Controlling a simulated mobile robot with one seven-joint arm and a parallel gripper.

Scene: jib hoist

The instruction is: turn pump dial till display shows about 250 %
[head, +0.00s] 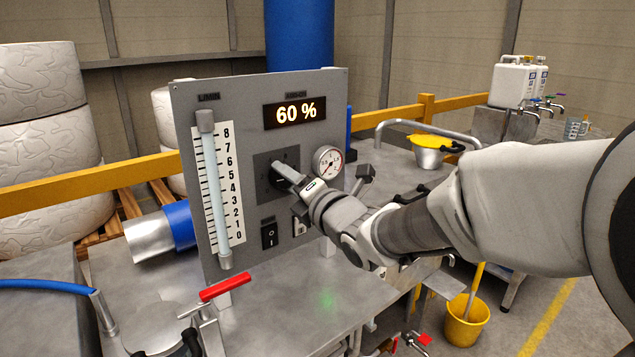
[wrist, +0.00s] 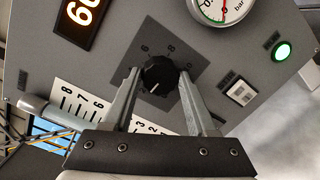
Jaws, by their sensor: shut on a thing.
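The black pump dial (wrist: 158,75) sits on a dark square plate of the grey panel, its white pointer line facing lower left in the wrist view. My gripper (wrist: 159,80) is shut on the dial, one finger on each side of it. In the head view, my gripper (head: 284,172) reaches in from the right and partly hides the dial. The display (head: 295,112) above the dial reads 60 %. Only part of the display (wrist: 82,14) shows in the wrist view.
A round gauge (head: 327,161) is right of the dial, and a level tube with a scale (head: 217,185) is at left. A rocker switch (head: 269,235) is below. A red-handled valve (head: 226,287) stands in front. A green lamp (wrist: 282,51) glows on the panel.

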